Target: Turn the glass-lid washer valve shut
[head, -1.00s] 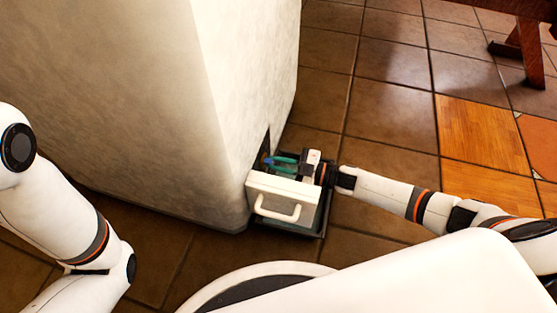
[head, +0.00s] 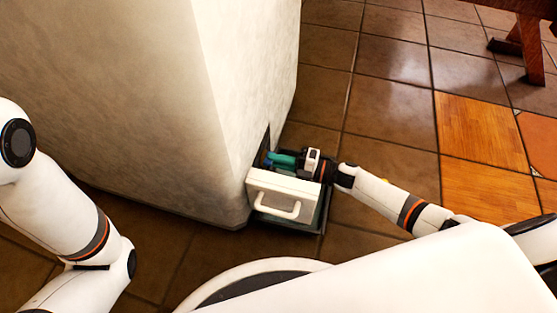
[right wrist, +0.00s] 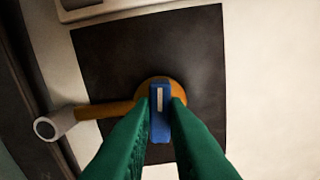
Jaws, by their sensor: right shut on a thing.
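The valve's blue handle (right wrist: 160,122), with a pale stripe, stands upright in the right wrist view. Behind it are a round brass body and a brass pipe (right wrist: 108,110) running left to a pale open end. My right gripper (right wrist: 160,104) is shut on the handle, one green finger on each side. In the head view my right gripper (head: 270,159) reaches into a dark recess low in the pale wall block, and the valve there is mostly hidden. My left arm shows at the left, but its gripper is out of view.
A white box front with a handle (head: 284,191) stands just in front of my right gripper, on a dark-edged base. The large pale block (head: 130,90) rises at the left. Tiled floor (head: 385,115) is open to the right. A wooden leg (head: 530,50) stands far right.

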